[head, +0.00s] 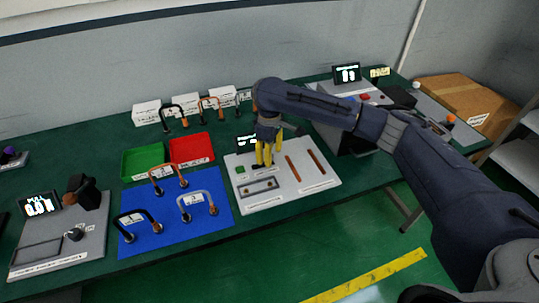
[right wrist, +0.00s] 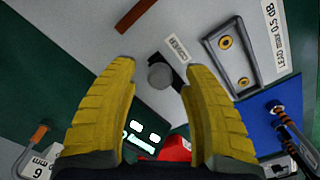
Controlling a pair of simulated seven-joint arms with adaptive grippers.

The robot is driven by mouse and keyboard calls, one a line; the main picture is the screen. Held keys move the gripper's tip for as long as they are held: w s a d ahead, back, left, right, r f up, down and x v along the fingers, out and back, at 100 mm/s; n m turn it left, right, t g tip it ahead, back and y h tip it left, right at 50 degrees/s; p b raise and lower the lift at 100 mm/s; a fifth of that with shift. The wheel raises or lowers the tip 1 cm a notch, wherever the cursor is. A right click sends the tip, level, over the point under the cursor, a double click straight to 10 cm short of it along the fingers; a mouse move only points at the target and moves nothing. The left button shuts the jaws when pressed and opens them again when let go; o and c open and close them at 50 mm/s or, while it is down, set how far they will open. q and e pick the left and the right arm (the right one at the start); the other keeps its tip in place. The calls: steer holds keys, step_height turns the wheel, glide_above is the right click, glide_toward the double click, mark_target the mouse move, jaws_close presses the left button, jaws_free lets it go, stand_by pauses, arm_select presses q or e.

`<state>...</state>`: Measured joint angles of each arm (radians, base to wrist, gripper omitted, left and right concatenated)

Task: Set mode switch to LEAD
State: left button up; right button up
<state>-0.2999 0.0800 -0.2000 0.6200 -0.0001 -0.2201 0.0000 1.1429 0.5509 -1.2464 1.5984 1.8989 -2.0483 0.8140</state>
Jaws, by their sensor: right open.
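My right gripper (head: 265,152) has yellow fingers and points down over the white instrument panel (head: 310,175), just in front of a small display. In the right wrist view the gripper (right wrist: 158,72) is open and empty. A grey round knob on a black base (right wrist: 160,76), apparently the mode switch, shows between its fingertips. I cannot tell whether the fingers touch the knob. In the head view the fingers largely hide the switch. My left gripper is not in view.
Two copper-coloured bars (head: 293,168) and a framed two-terminal fixture (right wrist: 230,55) lie on the panel. A blue mat (head: 175,240) with several cable loops is to the left. Green (head: 142,158) and red (head: 190,147) trays stand behind it. A green button (head: 240,169) sits near the fingers.

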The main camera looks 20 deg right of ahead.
steer(key=shift+f, duration=0.35)
jaws_close()
stand_by(0.3)
